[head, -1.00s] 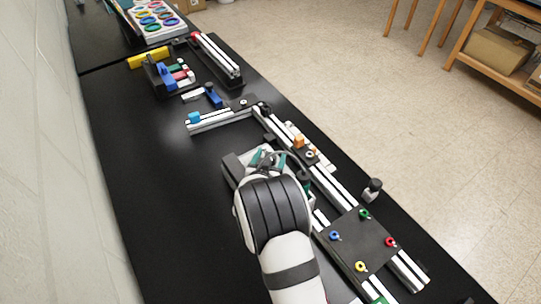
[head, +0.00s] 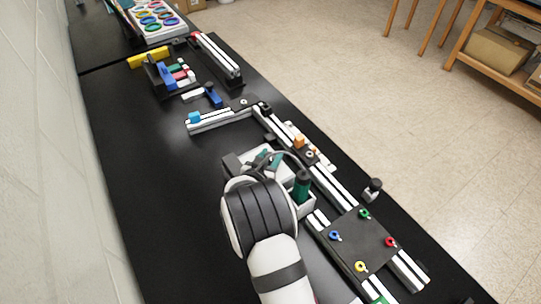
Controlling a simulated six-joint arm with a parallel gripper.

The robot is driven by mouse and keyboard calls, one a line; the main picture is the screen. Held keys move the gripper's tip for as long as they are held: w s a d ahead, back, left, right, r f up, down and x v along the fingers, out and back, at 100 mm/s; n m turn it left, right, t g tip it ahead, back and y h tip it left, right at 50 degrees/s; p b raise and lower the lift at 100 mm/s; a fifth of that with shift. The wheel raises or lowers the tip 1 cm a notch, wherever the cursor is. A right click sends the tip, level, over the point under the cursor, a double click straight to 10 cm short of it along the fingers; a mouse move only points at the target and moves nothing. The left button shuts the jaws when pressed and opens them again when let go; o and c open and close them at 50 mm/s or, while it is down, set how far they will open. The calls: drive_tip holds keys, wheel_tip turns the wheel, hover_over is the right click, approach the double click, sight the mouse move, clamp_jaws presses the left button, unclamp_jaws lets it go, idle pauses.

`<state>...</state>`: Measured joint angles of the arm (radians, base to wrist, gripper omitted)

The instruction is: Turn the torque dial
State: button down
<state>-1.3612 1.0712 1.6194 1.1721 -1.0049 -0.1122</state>
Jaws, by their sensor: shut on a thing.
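My arm's white and black wrist (head: 258,215) reaches over the near part of the table in the head view. It hides my gripper, so its fingers and what they hold do not show. A green tool handle with a dark top (head: 302,186) stands upright just right of my wrist, by a white holder (head: 304,208). Teal and grey parts (head: 268,159) and a dark curved piece lie just beyond the wrist, partly covered. I cannot make out the torque dial for certain.
Aluminium extrusions (head: 333,186) run diagonally along the right of the black table (head: 150,200). A dark plate (head: 357,240) with coloured knobs is at lower right. A black knob-topped piece (head: 372,189) stands at the right edge. The table to the left is clear.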

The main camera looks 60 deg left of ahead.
drive_tip(key=shift+c, duration=2.2)
unclamp_jaws()
drive_tip(key=v, duration=1.5)
drive_tip(key=shift+s+d+r, duration=0.15)
drive_tip(key=shift+s+r, duration=0.15)
